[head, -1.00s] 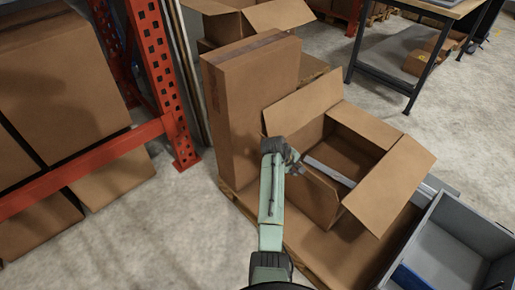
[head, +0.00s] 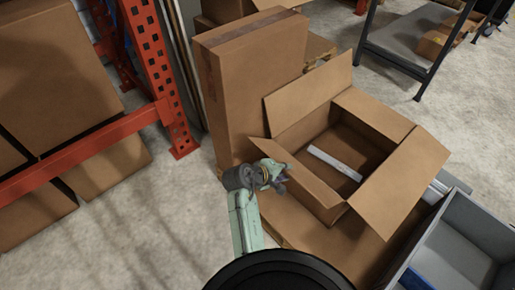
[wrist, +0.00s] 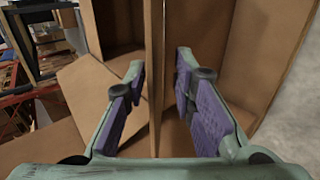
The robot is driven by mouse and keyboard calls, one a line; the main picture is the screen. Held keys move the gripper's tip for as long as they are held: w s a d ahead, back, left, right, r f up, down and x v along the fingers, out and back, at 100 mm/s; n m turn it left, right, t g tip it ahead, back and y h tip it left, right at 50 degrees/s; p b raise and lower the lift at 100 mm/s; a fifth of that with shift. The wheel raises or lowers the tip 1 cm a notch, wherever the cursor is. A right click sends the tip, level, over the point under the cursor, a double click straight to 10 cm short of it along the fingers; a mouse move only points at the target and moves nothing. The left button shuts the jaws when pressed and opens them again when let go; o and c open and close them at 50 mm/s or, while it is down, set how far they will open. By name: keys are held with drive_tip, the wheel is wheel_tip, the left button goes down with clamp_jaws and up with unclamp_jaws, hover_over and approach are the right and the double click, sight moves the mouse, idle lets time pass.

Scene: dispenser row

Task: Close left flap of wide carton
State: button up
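A wide brown carton (head: 350,150) stands open, with a pale strip (head: 333,163) inside. Its back flap (head: 310,95) stands up and its right flap (head: 400,180) leans outward. The flap on the near left side (head: 303,180) is raised beside my gripper (head: 274,178). In the wrist view my gripper (wrist: 160,68) is open, with a cardboard panel edge (wrist: 154,85) running between its purple-padded fingers. There are gaps on both sides, so it is not clamped. I cannot tell for certain which panel that edge belongs to.
A tall closed carton (head: 255,75) stands close behind on the left. A grey bin (head: 455,250) is at the lower right, close to the carton. An orange rack (head: 160,80) with boxes is at the left. Bare floor (head: 110,225) lies at lower left.

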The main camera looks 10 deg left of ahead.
drive_tip(key=a+r+t+y, duration=0.2)
drive_tip(key=a+r, duration=0.6)
drive_tip(key=a, duration=0.1)
drive_tip(key=shift+w+a+t+y+b, duration=0.15)
drive_tip(key=shift+w+t+y+b, duration=0.15)
drive_tip(key=shift+t+b, duration=0.1)
